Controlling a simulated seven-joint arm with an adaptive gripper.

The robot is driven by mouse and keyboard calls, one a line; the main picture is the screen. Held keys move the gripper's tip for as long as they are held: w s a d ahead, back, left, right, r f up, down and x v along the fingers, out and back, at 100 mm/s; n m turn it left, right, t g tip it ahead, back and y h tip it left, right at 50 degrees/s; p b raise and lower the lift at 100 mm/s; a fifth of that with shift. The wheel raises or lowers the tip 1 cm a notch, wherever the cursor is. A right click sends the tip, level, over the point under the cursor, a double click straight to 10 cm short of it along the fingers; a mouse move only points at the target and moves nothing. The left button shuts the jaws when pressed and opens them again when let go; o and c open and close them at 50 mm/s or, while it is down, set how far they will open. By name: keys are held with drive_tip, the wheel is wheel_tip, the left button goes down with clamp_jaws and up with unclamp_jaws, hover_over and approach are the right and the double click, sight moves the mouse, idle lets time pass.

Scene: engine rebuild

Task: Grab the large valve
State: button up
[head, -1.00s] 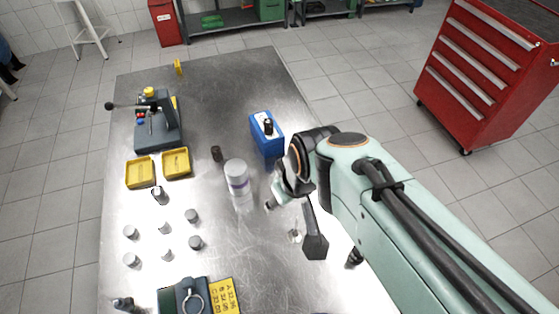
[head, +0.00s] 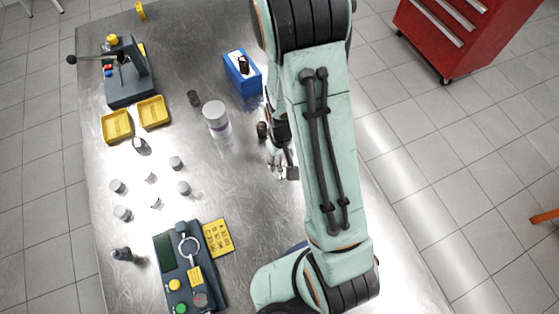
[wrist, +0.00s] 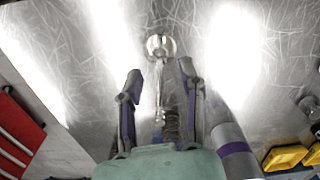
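The large valve (wrist: 161,46) shows in the wrist view with a shiny round head and a thin stem pointing back toward my gripper. It appears to lie on the metal table. My gripper (wrist: 160,76) is open, with one finger on each side of the stem as seen from the wrist; whether the fingers are at its height I cannot tell. In the head view my gripper (head: 279,166) is low over the table's right part, and the valve there is mostly hidden behind it.
A white cylinder with a purple band (head: 216,120) stands left of my gripper. A dark spring-like part (head: 262,131) is close beside it. A blue box (head: 243,75) stands farther back. Yellow trays (head: 153,111), several small cylinders and a control panel (head: 190,268) occupy the left side.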

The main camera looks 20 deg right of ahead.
drive_tip(key=shift+f, duration=0.4)
clamp_jaws()
drive_tip(key=shift+r, duration=0.1)
